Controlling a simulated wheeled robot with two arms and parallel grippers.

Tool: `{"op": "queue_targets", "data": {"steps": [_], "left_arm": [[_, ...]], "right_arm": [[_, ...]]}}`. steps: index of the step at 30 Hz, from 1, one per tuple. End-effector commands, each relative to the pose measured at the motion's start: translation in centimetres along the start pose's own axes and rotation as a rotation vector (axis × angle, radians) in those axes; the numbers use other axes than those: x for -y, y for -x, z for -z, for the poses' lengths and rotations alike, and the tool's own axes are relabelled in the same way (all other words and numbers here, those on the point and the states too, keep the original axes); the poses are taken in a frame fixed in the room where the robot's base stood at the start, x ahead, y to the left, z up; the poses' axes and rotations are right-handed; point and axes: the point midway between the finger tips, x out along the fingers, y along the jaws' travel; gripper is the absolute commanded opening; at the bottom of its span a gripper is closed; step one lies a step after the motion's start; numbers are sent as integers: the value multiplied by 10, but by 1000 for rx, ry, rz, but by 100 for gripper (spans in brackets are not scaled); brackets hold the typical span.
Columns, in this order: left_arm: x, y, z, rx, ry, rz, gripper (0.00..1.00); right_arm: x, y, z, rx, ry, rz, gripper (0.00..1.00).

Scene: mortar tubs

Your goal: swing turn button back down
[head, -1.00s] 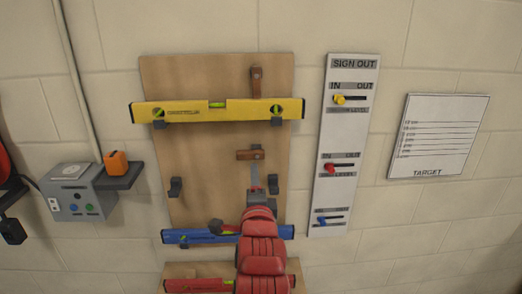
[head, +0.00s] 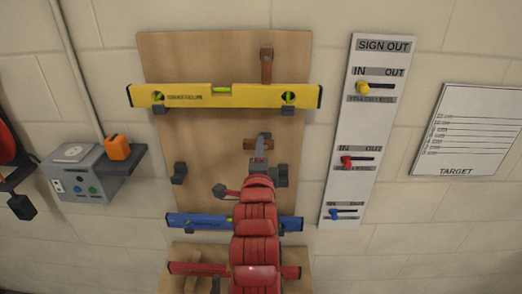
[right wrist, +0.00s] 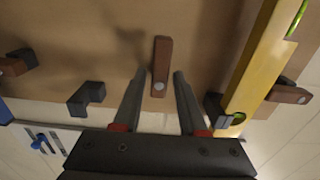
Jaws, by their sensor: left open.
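The turn button (head: 249,144) is a small brown wooden bar lying level on the board, above an empty pair of hooks. In the right wrist view the turn button (right wrist: 162,58) shows whole, with a round pivot near one end. My right gripper (head: 264,142) is at it, partly hiding it in the head view. In the right wrist view the fingers of my right gripper (right wrist: 160,75) are open, one on each side of the pivot end, with gaps to the bar.
A yellow level (head: 222,96) hangs above, with an upright turn button (head: 266,66) over it. Empty hooks (head: 179,172) sit left of my arm. A blue level (head: 198,221) and a red level (head: 195,268) are below. A sign-out panel (head: 355,120) is to the right.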

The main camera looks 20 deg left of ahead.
Motion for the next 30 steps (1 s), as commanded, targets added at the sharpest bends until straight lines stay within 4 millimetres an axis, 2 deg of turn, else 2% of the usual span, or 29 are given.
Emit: {"op": "queue_targets", "data": {"steps": [1,6,19,30], "left_arm": [[0,0,0,0,0,0,50],[0,0,0,0,0,0,50],[0,6,-1,0,0,0,50],[-2,41,-7,0,0,0,50]], "right_arm": [[0,0,0,0,0,0,30],[0,0,0,0,0,0,0],[-2,0,0,0,29,1,0],[-8,0,0,0,259,4,0]]}}
